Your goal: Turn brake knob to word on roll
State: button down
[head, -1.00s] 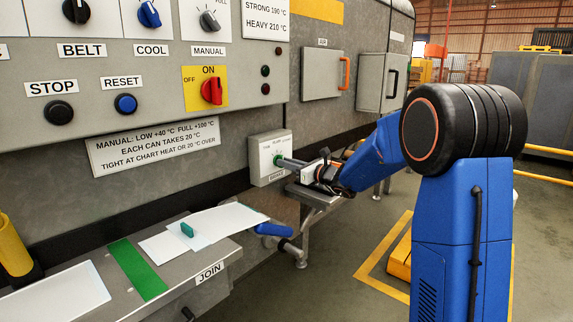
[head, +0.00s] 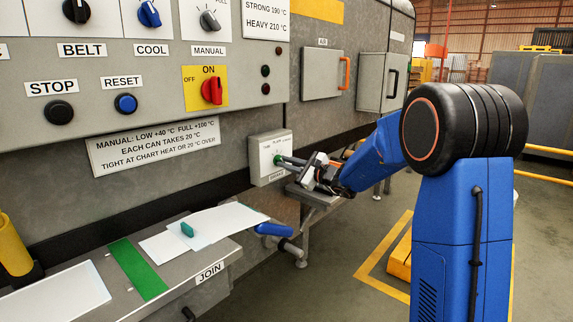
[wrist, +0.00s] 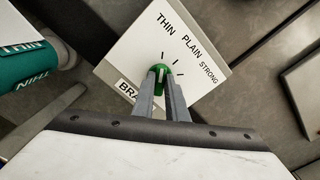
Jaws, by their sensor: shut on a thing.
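The brake box (head: 268,150) is a pale box low on the machine's front. In the wrist view its plate (wrist: 125,60) carries the words THIN, PLAIN and STRONG with short tick marks. The green brake knob (wrist: 160,70) has a white pointer line, which looks aimed up the picture, toward the THIN side; the exact mark is hard to tell. My gripper (wrist: 164,80) is shut on the knob, one finger on each side. It also reaches the box in the head view (head: 282,160). A teal roll (wrist: 35,62) at left in the wrist view bears the word THIN, upside down.
The control panel (head: 150,140) with knobs and buttons is above and left of the box. A metal table (head: 190,275) marked JOIN stands below left, with sheets and a green strip. A blue handle (head: 273,229) sticks out below the box. Open floor lies to the right.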

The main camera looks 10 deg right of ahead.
jog(key=shift+n, duration=0.3)
jog(key=c, duration=1.8)
grip_release()
jog(key=shift+o, duration=0.2)
jog(key=v, duration=1.7)
jog(key=shift+s+d, duration=0.15)
jog(key=shift+s, duration=0.05)
